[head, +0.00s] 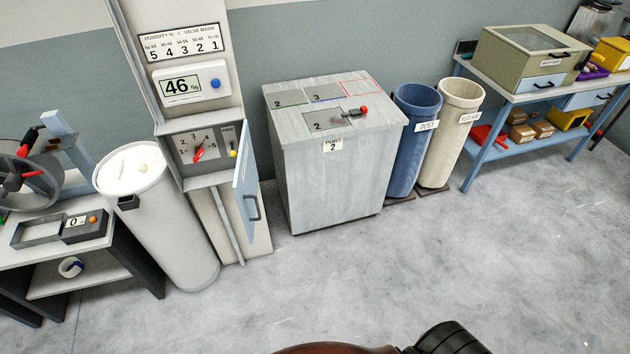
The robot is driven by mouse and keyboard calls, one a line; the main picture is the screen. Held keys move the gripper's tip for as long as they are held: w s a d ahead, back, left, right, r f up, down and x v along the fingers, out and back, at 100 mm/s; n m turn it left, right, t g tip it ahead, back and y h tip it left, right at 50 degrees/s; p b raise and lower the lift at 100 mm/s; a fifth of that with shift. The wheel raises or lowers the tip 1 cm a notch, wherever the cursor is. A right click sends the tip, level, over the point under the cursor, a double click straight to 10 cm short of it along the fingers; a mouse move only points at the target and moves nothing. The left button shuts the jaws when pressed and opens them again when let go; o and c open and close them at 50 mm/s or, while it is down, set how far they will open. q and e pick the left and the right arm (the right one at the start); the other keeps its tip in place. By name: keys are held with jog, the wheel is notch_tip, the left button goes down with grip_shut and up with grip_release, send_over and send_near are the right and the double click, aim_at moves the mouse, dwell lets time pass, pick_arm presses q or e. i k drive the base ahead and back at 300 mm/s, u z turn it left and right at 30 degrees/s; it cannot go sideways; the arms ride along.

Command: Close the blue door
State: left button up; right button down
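The blue door (244,184) is a light blue panel with a dark handle (255,208). It stands open at the right side of a grey valve box on a tall column (205,65). The opening shows a panel (188,145) with a red lever (198,152) and a small yellow knob (234,153). Neither of my grippers is in view.
A white cylinder (170,220) stands left of the column, beside a small bench (100,240). A grey cabinet (340,175) stands to the right, then blue (408,150) and cream (448,140) bins and a blue table (520,100). The floor (450,270) in front is clear.

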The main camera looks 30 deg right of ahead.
aim_at(245, 181)
jog(key=z, duration=0.6)
jog(key=k, duration=0.5)
jog(key=u, duration=0.05)
jog(key=i, duration=0.95)
jog(key=u, duration=0.5)
